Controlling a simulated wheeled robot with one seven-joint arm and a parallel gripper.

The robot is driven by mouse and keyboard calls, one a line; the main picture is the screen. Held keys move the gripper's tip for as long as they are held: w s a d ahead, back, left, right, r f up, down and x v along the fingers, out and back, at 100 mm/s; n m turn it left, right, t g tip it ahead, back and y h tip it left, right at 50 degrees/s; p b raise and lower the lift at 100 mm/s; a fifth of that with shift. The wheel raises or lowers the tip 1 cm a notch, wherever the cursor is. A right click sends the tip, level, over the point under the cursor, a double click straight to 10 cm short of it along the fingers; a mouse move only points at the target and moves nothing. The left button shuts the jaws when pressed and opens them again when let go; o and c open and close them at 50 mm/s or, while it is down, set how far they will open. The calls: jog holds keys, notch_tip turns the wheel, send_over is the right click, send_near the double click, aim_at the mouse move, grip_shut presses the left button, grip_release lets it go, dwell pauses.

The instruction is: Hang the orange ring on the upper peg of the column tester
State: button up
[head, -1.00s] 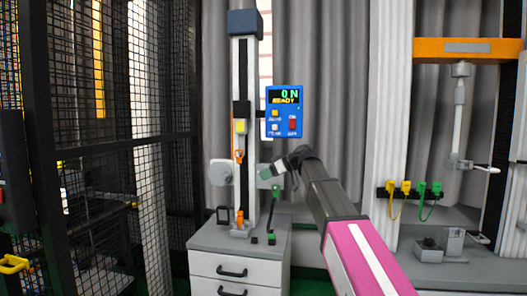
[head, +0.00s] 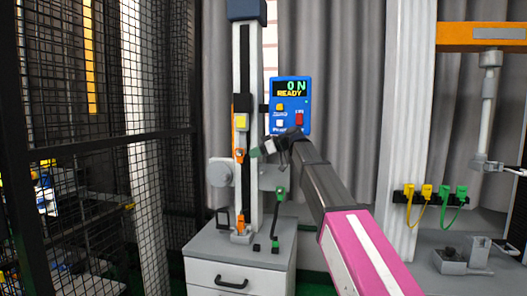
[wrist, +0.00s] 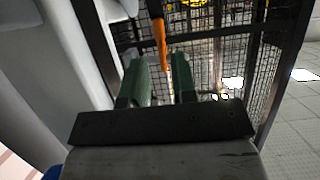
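The column tester (head: 244,60) is a tall pale column with a dark blue top, standing on a grey cabinet. A yellow block (head: 241,121) sits partway up it. A narrow orange piece (head: 239,154), perhaps the ring seen nearly edge-on, shows just below the yellow block. A slim orange strip runs up beside the block. My gripper (head: 257,152) is just right of the orange piece, at about its height. In the wrist view, my gripper's green fingers (wrist: 160,82) stand apart. A thin orange bar (wrist: 161,42) shows beyond and between their tips; contact cannot be told. The upper peg is not clearly visible.
A blue display (head: 290,105) reading "0 N READY" is close above my gripper. A lower orange fitting (head: 240,222) and a green-ended cable (head: 276,220) are below. Black mesh fencing (head: 90,110) stands left. Another rig with an orange crossbeam (head: 480,36) is right.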

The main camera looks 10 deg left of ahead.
jog(key=shift+x, duration=3.05)
grip_shut()
jog(key=shift+c, duration=2.1)
grip_release()
jog(key=shift+w+a+r, duration=0.1)
jog(key=shift+r, duration=0.5)
jog(key=shift+s+a+f, duration=0.1)
jog(key=shift+s, duration=1.4)
jog(key=shift+s+a, duration=0.1)
jog(key=shift+s, duration=1.35)
